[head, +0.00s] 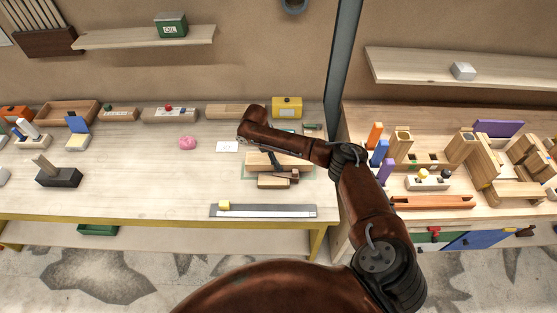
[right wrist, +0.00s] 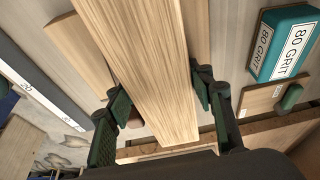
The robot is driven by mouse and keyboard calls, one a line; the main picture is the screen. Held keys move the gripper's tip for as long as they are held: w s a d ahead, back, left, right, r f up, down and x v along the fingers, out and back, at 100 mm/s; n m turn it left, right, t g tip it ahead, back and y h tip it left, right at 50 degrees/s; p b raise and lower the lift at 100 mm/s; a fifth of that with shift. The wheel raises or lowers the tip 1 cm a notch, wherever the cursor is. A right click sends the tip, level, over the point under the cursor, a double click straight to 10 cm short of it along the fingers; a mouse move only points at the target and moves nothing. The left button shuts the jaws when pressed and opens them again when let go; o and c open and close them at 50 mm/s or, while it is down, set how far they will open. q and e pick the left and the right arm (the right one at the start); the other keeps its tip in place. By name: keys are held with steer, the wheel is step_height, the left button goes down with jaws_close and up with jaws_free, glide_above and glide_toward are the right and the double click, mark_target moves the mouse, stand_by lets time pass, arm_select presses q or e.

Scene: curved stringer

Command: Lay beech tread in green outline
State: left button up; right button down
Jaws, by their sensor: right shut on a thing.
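My right gripper (right wrist: 162,115) is shut on the beech tread (right wrist: 145,50), a long pale board with straight grain; its dark green finger pads press on both long edges. In the head view my right arm reaches over the left bench, where boards (head: 262,160) show around the gripper. Other pale boards (right wrist: 75,55) lie under or beside the held one; I cannot tell how far apart they are. The stepped wooden assembly (head: 487,160) stands on the right bench. My left gripper is not in view.
A steel ruler (head: 285,211) with a yellow block (head: 224,205) lies at the left bench's front edge. A green 80 GRIT block (right wrist: 283,45) is near the tread. Coloured blocks (head: 379,153) and an orange-brown tray (head: 432,202) stand on the right bench. A grey post (head: 343,60) rises between benches.

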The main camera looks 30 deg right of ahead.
steer(key=shift+f, duration=0.15)
steer(key=shift+s+a+f+p, duration=0.1)
steer(key=shift+s+f+p, duration=0.1)
steer(key=shift+f+p, duration=0.15)
steer(key=c, duration=0.9)
jaws_free()
steer(key=shift+f, duration=0.3)
steer(key=shift+c, duration=0.2)
steer(key=shift+r, duration=0.15)
steer(key=shift+w+r+b, duration=0.2)
steer(key=shift+r+b, duration=0.3)
steer(key=shift+b, duration=0.05)
steer(key=p+v, duration=0.1)
steer(key=v, duration=1.1)
steer(key=shift+r, duration=0.25)
